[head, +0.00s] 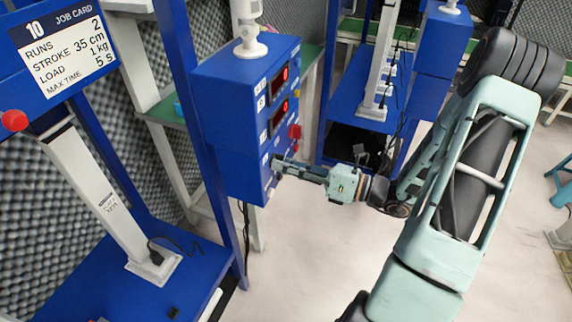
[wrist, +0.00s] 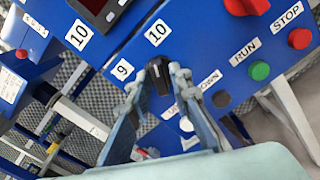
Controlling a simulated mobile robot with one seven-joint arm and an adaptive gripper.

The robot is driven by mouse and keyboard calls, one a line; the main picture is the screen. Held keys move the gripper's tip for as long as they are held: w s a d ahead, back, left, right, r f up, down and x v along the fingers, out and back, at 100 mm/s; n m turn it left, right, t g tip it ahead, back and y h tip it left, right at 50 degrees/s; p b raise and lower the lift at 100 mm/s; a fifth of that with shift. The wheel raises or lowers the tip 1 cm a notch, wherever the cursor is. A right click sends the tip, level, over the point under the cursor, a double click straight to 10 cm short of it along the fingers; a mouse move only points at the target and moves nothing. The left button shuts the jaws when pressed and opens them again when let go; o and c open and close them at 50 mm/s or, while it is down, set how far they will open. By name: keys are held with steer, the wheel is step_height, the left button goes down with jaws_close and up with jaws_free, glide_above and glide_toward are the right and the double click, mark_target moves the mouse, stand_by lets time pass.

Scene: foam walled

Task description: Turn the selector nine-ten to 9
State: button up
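The selector nine-ten (wrist: 159,78) is a black knob on the blue control box, seen in the wrist view between my fingers. The label 10 (wrist: 157,32) is above it and the label 9 (wrist: 122,70) is to its left. The knob's long side runs nearly upright in that picture, its upper end towards the 10. My gripper (wrist: 155,84) is open, one fingertip on each side of the knob, with a gap visible on the left. In the head view my gripper (head: 278,166) is at the lower front of the box (head: 228,110), and the knob is hidden.
The green RUN button (wrist: 259,70), the red STOP button (wrist: 299,38) and a red emergency knob (wrist: 246,6) are to the right in the wrist view. A dark button (wrist: 221,99) is close to my right finger. A job card (head: 68,50) hangs at the left.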

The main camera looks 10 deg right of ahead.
jaws_close()
steer(key=shift+n, duration=0.3)
steer(key=shift+f+n+b, duration=0.15)
steer(key=shift+n+b, duration=2.2)
steer(key=shift+n, duration=3.15)
steer(key=shift+d+n, duration=0.1)
steer(key=shift+n, duration=0.2)
steer(key=shift+o, duration=2)
jaws_free()
